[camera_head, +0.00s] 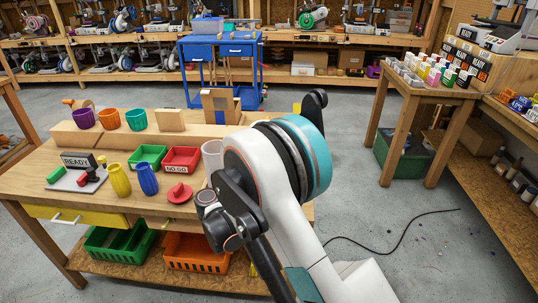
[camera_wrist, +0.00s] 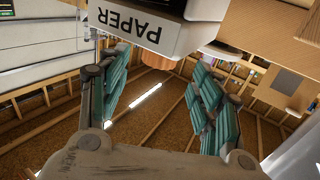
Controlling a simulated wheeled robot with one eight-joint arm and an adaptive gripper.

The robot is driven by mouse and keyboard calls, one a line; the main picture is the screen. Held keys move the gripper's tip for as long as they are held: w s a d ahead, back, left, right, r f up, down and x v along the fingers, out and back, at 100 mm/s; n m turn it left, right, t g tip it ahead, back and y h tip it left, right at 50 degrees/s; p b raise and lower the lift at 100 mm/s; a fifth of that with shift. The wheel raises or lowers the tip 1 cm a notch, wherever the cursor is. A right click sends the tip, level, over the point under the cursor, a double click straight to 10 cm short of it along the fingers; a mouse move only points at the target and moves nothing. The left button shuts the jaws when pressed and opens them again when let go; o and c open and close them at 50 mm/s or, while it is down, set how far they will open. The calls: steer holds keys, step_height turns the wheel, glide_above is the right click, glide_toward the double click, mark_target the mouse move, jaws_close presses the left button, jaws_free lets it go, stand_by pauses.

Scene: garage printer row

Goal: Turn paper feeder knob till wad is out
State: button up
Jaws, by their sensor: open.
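In the wrist view, a white unit with an upside-down PAPER label (camera_wrist: 145,27) hangs in at the top, with a dark part (camera_wrist: 228,10) at its right. My gripper (camera_wrist: 161,64) is open, its two teal ribbed fingers apart below the white unit. Nothing is held between them. A small tan-orange piece (camera_wrist: 157,61) shows just under the label between the fingers; I cannot tell what it is. I cannot make out a knob or a paper wad in either view. In the head view my arm fills the middle and my gripper does not show.
A wooden workbench (camera_head: 30,182) with cups, a red tray (camera_head: 181,159) and a green tray (camera_head: 148,157) stands at left. A blue cart (camera_head: 219,48) stands behind. A side table (camera_head: 405,98) with bottles is at right. A black cable (camera_head: 400,240) lies on open floor.

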steer(key=v, duration=0.5)
stand_by(0.3)
